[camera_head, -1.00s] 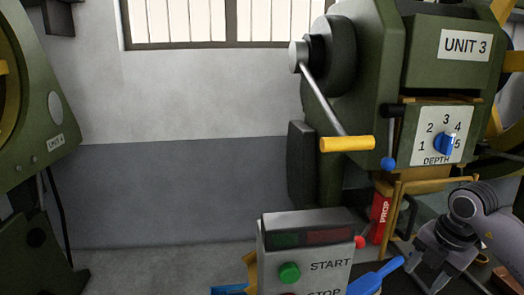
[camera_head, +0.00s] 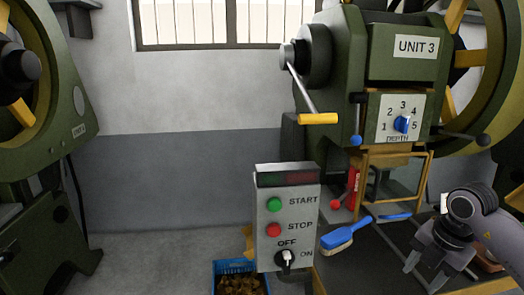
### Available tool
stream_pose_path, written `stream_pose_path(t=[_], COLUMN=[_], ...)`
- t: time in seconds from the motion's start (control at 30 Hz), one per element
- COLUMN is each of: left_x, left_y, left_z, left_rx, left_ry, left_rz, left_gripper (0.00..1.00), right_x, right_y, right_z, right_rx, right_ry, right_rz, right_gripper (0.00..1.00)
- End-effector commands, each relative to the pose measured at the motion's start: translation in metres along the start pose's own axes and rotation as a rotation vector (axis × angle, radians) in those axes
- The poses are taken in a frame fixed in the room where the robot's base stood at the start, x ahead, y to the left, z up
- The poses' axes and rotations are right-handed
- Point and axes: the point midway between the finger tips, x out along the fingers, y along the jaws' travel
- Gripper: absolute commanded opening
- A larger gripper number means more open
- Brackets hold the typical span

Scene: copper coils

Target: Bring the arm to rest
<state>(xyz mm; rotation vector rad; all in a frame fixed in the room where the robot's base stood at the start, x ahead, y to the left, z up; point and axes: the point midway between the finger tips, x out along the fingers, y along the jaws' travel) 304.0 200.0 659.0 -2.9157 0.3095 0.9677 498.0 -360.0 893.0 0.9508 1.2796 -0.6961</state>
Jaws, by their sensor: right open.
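My right arm comes in from the right edge, with its grey gripper (camera_head: 424,274) at the lower right. The gripper points down and its two fingers are apart, with nothing seen between them. It is over or beside the dark bench top (camera_head: 372,262); I cannot tell its height above it. My left gripper is not in view.
The green UNIT 3 machine (camera_head: 350,75) with its yellow-handled crank (camera_head: 318,119) stands behind. A START/STOP control box (camera_head: 288,215) is left of the bench, near a blue crate (camera_head: 225,268) of copper-coloured pieces. A blue brush (camera_head: 346,231) lies left of my gripper.

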Motion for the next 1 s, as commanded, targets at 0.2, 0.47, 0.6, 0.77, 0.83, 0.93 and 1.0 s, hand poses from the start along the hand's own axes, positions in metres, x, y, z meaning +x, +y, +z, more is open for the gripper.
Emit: stream_pose_path(t=[0.2, 0.47, 0.6, 0.77, 0.83, 0.93, 1.0], left_x=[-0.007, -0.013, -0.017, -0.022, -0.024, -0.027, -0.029], left_y=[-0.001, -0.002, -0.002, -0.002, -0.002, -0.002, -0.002], left_z=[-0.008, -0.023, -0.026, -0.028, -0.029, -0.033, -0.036], left_rx=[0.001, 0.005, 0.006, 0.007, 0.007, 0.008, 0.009], left_ry=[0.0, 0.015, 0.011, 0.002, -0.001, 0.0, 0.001], left_rz=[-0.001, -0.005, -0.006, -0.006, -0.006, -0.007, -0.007], left_gripper=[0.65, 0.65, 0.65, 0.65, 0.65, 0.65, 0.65], right_x=[0.041, 0.015, -0.006, -0.002, 0.012, 0.045, 0.071], right_y=[0.033, 0.058, 0.064, 0.054, 0.041, 0.011, -0.017], right_z=[-0.121, -0.233, -0.243, -0.221, -0.208, -0.194, -0.191], right_rx=[-0.237, -0.147, 0.117, 0.557, 0.77, 1.076, 1.271], right_ry=[0.427, 0.877, 0.988, 0.968, 0.915, 0.806, 0.722], right_rz=[0.311, 0.853, 1.126, 1.309, 1.326, 1.275, 1.191], right_gripper=[0.5, 0.5, 0.5, 0.5, 0.5, 0.5, 0.5])
